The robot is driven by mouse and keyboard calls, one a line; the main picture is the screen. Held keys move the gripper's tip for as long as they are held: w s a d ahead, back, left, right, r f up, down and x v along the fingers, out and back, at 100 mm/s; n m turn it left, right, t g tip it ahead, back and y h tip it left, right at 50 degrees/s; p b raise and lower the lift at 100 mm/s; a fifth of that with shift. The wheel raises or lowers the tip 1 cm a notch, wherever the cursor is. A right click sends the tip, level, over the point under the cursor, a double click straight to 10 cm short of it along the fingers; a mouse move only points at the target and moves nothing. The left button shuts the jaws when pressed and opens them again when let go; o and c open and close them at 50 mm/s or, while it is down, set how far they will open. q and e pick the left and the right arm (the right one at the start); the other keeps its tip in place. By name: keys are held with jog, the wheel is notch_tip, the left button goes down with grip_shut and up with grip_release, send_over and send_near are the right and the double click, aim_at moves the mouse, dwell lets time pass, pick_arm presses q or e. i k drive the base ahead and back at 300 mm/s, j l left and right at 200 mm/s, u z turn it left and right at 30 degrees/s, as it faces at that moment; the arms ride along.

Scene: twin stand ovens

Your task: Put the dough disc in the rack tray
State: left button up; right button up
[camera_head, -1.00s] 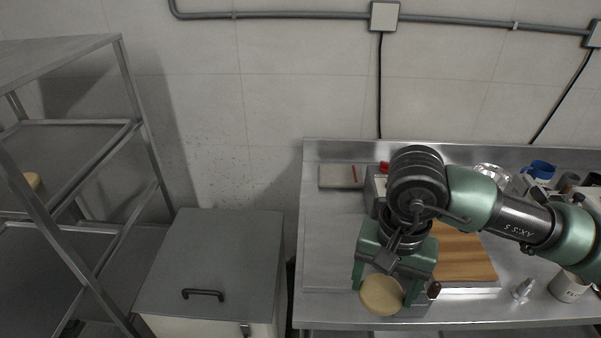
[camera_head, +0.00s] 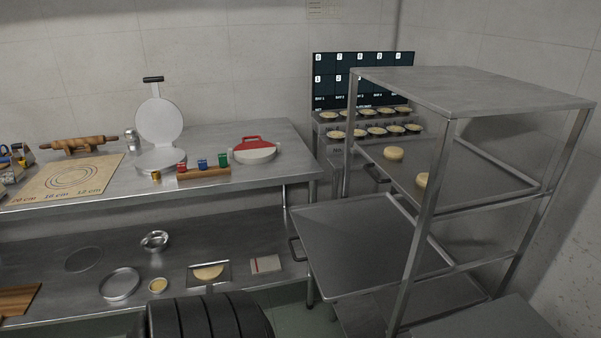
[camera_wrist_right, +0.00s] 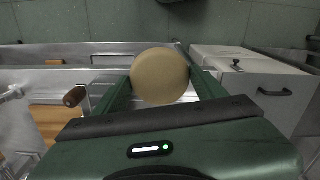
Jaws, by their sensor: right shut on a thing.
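In the right wrist view, a round tan dough disc (camera_wrist_right: 160,76) sits between the two green fingers of my right gripper (camera_wrist_right: 161,82), which is shut on it. The head view shows the metal rack (camera_head: 437,180) at the right. Its upper rack tray (camera_head: 470,176) carries two pale dough discs, one farther back (camera_head: 393,153) and one nearer the front post (camera_head: 422,180). Neither gripper shows in the head view now.
A flat metal surface (camera_head: 350,245) extends left of the rack at a lower level. Left is a steel table (camera_head: 225,190) with a press (camera_head: 160,130) and rolling pin (camera_head: 78,145). Its lower shelf (camera_head: 60,285) holds pans and another disc (camera_head: 208,272).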

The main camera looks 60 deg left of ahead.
aim_at(336, 243)
jog(key=j+u, duration=1.2)
jog(key=u, duration=0.2)
jog(key=i+j, duration=0.6)
jog(key=i, duration=0.15)
